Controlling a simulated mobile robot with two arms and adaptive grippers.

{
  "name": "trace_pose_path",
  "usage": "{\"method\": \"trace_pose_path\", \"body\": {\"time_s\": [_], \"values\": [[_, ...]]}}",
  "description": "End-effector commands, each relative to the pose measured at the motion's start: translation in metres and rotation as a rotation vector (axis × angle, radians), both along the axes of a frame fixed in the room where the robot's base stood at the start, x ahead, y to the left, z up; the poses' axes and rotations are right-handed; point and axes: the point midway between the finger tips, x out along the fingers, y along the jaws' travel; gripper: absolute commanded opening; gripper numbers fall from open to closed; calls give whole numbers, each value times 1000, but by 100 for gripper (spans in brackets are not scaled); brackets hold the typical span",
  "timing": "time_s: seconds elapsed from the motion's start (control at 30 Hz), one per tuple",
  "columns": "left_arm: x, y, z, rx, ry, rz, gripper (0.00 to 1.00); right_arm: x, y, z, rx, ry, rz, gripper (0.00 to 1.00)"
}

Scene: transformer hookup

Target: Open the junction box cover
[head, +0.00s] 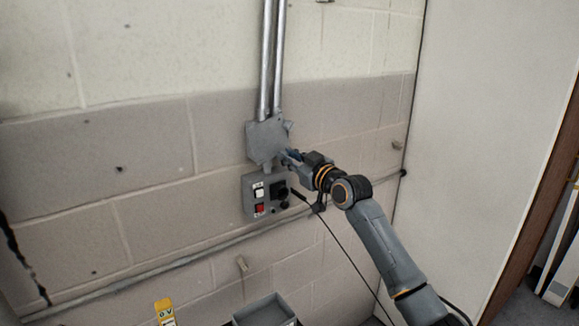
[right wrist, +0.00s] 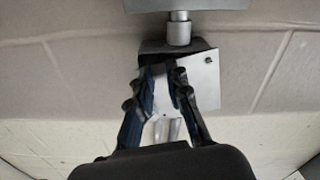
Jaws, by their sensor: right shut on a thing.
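The junction box (head: 265,140) is a grey box on the wall at the lower end of two metal conduits. Its pale cover plate (right wrist: 206,80) shows in the right wrist view, which looks upside down, with a small dark screw or hole near one corner. My right gripper (head: 287,157) is at the box's lower right edge. In the right wrist view its two fingers (right wrist: 165,72) are close together over the cover's edge, shut on it. How far the cover stands off the box cannot be told. My left gripper is not in view.
A grey switch box (head: 249,205) with white and red switches and a black knob is just below, joined by a short pipe (right wrist: 179,30). A dark cable hangs near my right arm. A horizontal pipe (head: 150,267) crosses the wall. A grey open bin (head: 262,318) stands below.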

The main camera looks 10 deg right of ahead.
Motion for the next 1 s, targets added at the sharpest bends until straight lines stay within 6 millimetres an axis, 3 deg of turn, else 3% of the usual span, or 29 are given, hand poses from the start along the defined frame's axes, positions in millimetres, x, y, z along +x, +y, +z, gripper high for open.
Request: {"method": "trace_pose_path", "body": {"time_s": [0.37,1.0], "values": [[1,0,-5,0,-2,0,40,-2,5,22,-337,-137,-1,0],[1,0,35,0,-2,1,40,-12,29,51,-895,-364,1,0]]}}
